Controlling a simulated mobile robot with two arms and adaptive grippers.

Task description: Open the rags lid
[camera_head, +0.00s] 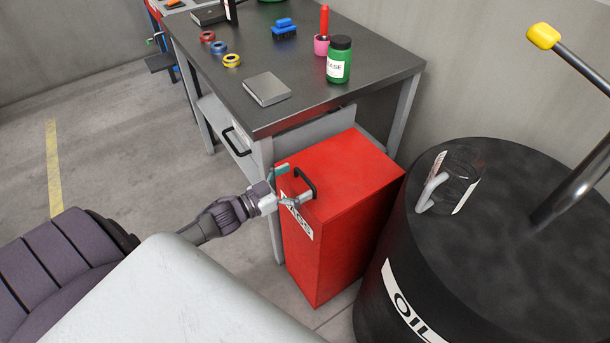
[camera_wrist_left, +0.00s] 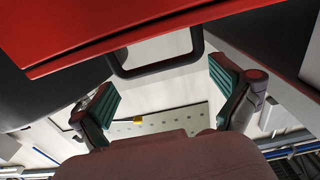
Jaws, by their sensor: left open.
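The red rags bin (camera_head: 322,240) stands on the floor between the workbench and the oil drum. Its red lid (camera_head: 346,166) lies flat on top and looks shut. My left gripper (camera_head: 291,187) is open at the handle. In the left wrist view the open fingers (camera_wrist_left: 172,92) are on either side of the handle (camera_wrist_left: 155,62), which shows beyond and between the tips. I cannot tell whether a finger touches it. The label is partly hidden by the gripper. My right gripper is not in view.
The black oil drum (camera_head: 400,268) is close on the right, with a clear jug (camera_head: 450,180) on top. Floor is free at left.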

